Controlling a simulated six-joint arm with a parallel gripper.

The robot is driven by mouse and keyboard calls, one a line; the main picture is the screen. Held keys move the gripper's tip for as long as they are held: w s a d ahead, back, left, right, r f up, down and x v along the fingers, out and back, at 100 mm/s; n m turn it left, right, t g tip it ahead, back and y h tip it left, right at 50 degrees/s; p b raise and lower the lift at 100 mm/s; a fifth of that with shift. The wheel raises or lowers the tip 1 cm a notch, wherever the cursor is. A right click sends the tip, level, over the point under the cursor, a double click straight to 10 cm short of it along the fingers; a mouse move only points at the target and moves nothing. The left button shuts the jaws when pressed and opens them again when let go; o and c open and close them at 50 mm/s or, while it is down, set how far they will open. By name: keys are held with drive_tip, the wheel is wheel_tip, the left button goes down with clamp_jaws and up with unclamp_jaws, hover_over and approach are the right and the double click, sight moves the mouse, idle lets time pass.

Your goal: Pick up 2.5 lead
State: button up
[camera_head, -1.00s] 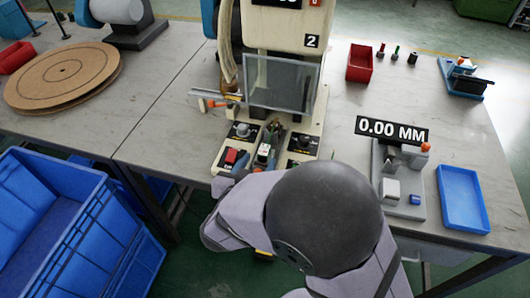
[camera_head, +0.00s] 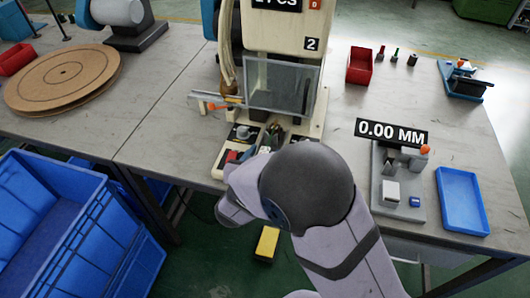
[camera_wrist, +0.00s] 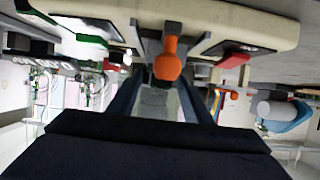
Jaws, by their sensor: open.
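I cannot make out a lead marked 2.5 in either view. In the head view the moulding machine (camera_head: 283,30) stands at the middle of the bench, with a clear guard (camera_head: 283,87) on its front. Small dark and green parts sit on its base below the guard, partly hidden by my arm. My gripper (camera_wrist: 165,98) shows in the wrist view with its dark fingers apart and nothing clearly between them. A round orange piece (camera_wrist: 167,65) shows just beyond the fingers. In the head view my arm hides the fingertips at the machine's front.
A gauge reading 0.00 MM (camera_head: 398,185) and a blue tray (camera_head: 462,200) stand on the right. A red bin (camera_head: 360,65) is behind them. A brown disc (camera_head: 63,80) lies on the left bench. A blue crate (camera_head: 75,230) and a yellow block (camera_head: 267,243) are below the bench.

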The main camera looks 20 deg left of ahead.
clamp_jaws()
wheel_tip(320, 180, up, 10)
drive_tip(key=shift+r+p, duration=0.1)
drive_tip(key=shift+p, duration=0.5)
